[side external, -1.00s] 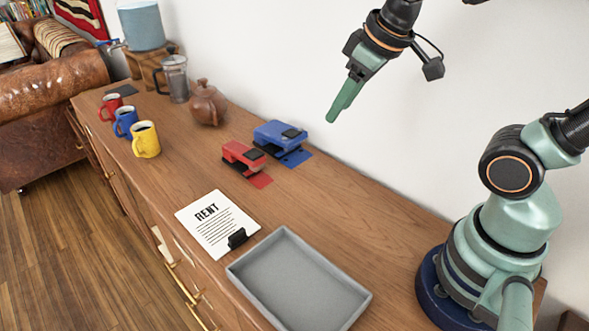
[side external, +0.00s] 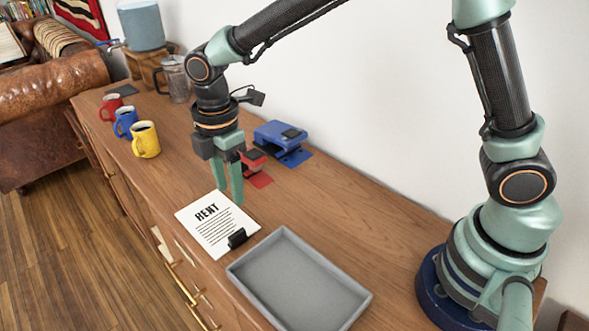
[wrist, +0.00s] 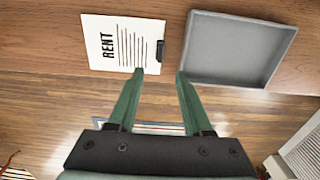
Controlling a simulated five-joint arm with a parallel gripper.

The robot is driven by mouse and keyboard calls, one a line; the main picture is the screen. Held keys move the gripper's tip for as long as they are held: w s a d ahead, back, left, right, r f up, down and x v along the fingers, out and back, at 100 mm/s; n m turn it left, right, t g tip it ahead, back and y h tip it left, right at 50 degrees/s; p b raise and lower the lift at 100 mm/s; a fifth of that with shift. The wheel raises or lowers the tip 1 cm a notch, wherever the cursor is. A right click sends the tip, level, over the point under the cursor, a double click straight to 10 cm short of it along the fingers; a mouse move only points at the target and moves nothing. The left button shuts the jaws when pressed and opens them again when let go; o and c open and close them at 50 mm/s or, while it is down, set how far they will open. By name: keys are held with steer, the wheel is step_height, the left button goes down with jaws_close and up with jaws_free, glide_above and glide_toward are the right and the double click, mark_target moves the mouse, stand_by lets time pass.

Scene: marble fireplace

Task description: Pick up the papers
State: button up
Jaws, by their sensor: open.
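The papers (side external: 207,232) are a white sheet or stack headed "RENT", lying flat near the front edge of the wooden sideboard. A black clip (side external: 237,238) grips their edge on the tray side. In the wrist view the papers (wrist: 105,48) are at the upper left, with the clip (wrist: 161,50) on their right edge. My gripper (side external: 229,195) points down over the far part of the papers, and its fingers are open and empty. In the wrist view my gripper's fingertips (wrist: 161,72) are apart, near the clip's lower end. The height above the papers is hard to tell.
A grey tray (side external: 357,296) sits right of the papers. Mugs in red, blue and yellow (side external: 146,140) stand left.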

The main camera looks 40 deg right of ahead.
glide_above(241, 230)
steer(key=f, duration=0.6)
steer(key=shift+a+f, duration=0.3)
steer(key=f, duration=0.4)
steer(key=shift+d, duration=0.25)
steer(key=shift+f, duration=0.65)
jaws_close()
